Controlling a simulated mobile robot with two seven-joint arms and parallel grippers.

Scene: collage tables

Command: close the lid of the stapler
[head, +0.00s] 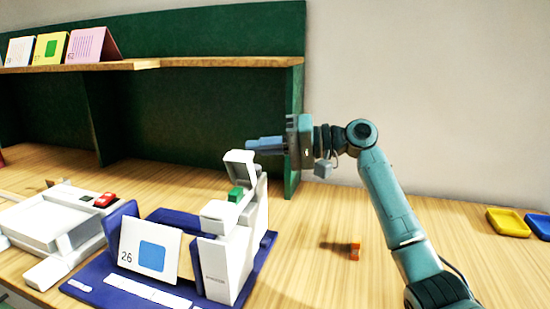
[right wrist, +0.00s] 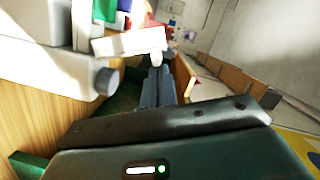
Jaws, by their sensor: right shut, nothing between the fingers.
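In the right wrist view the shut fingers (right wrist: 155,88) reach close to a white bar-like part (right wrist: 125,43), probably the lid. A card marked 26 (head: 150,248) with a blue square stands beside the stapler. My left gripper is not in view.
A white device with a red part (head: 48,220) stands at the left. A wooden shelf (head: 220,61) with several cards runs along the green back panel. A small orange object (head: 355,251) lies on the table right of the stapler. Yellow (head: 507,222) and blue trays lie far right.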

